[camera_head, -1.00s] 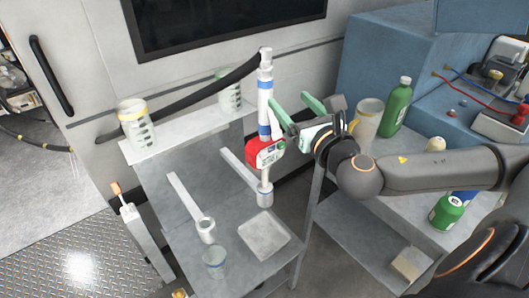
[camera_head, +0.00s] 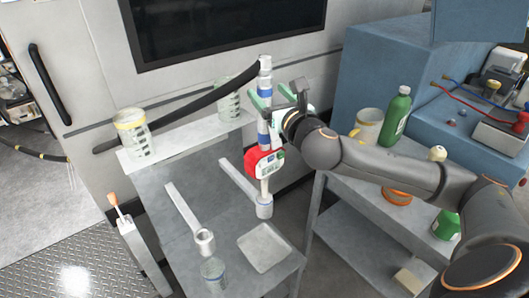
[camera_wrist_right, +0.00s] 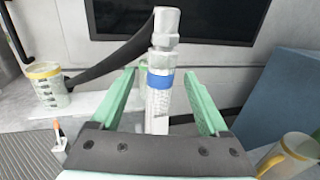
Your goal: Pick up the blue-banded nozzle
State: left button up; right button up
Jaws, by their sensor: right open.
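The blue-banded nozzle (camera_head: 265,72) stands upright, with a red-and-white metering body (camera_head: 263,163) below it and its lower end at a grey socket (camera_head: 264,207) on an arm. My right gripper (camera_head: 262,99) is at the upper part of the nozzle. It is open, with one green finger on each side. In the right wrist view the nozzle (camera_wrist_right: 158,95) stands between the fingers, with visible gaps on both sides. Its blue band shows near fingertip height, and its lower part is hidden by the gripper body. My left gripper is not in view.
A thick black hose (camera_head: 190,110) runs behind the nozzle. A second, empty socket arm (camera_head: 187,215) is at left. Measuring jugs (camera_head: 132,133) stand on the shelf (camera_head: 160,155). At right are a yellow-rimmed jug (camera_head: 368,126) and a green bottle (camera_head: 397,116).

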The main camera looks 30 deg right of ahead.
jog(key=shift+w+d, duration=0.2)
jog(key=shift+w, duration=0.55)
grip_shut()
dwell(0.9)
jog(key=shift+r, duration=0.25)
